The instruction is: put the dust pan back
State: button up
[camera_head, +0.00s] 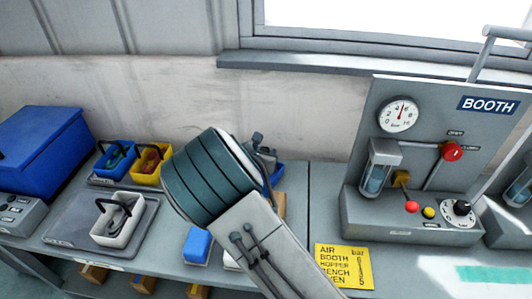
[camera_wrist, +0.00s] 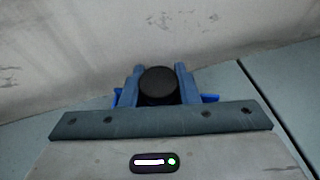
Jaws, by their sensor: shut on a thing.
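My gripper (camera_head: 264,150) is partly hidden behind my thick grey wrist in the head view. In the wrist view its two blue-grey fingers (camera_wrist: 158,76) are shut on a round black thing (camera_wrist: 159,83), seen end-on. Bright blue edges (camera_wrist: 208,97) stick out on both sides beyond the fingers. In the head view a blue piece (camera_head: 276,173) shows just below the gripper, mostly hidden by my wrist. It looks like the held dust pan, but its full shape is hidden. I cannot tell whether it touches the bench.
On the grey bench (camera_head: 325,200), blue (camera_head: 115,160) and yellow (camera_head: 148,178) bins and a white bin (camera_head: 112,232) stand left. A blue block (camera_head: 197,245) lies near my arm. The booth panel (camera_head: 410,230) and a yellow sign (camera_head: 343,266) are right. The wall rises close behind.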

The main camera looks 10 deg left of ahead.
jog(key=shift+f, duration=0.2)
jog(key=o, duration=1)
jog(key=shift+o, duration=0.2)
jog(key=shift+r, duration=0.1)
